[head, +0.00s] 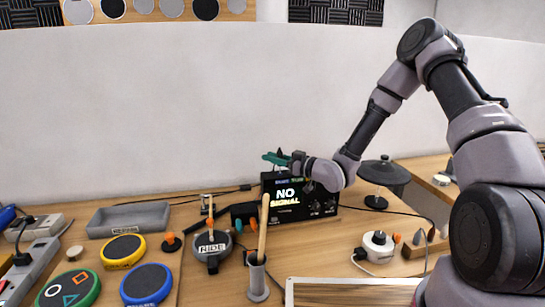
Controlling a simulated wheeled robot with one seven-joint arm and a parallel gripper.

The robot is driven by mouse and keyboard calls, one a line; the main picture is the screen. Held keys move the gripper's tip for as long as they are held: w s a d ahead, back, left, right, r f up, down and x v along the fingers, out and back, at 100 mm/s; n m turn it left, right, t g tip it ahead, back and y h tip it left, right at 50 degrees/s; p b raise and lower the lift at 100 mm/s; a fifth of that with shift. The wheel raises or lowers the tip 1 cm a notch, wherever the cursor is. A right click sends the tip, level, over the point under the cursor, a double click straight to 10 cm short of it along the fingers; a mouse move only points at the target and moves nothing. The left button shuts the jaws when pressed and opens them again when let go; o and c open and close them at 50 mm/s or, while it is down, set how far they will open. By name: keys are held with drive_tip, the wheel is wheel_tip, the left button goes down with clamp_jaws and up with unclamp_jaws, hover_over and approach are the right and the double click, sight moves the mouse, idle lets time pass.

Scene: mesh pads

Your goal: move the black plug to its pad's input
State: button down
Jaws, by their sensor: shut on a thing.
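My gripper (275,159) has teal fingers and is raised above the top left of the black module. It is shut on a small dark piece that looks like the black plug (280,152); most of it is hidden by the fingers. The black module (266,190) shows "NO SIGNAL" on its screen and has knobs on its right. The round pads are yellow (123,249), blue (146,283), green (70,291) and a grey one marked RIDE (212,246). I cannot tell which pad belongs to the plug, and no input socket is clear.
A grey tray (128,219) lies at the back left. A grey holder (258,281) with upright wooden sticks stands in front of the module. A power strip (30,270) is at far left. A dark round pad on a stand (383,172) and a white round device (378,245) are at right.

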drive_tip(key=shift+f, duration=0.85)
drive_tip(key=shift+f, duration=0.35)
drive_tip(key=shift+f, duration=0.3)
drive_tip(key=c, duration=0.7)
unclamp_jaws()
drive_tip(key=shift+o, duration=0.2)
drive_tip(key=shift+d, duration=0.1)
drive_tip(key=v, duration=1)
drive_tip(key=shift+s+d, duration=0.25)
drive_tip(key=shift+f, duration=0.1)
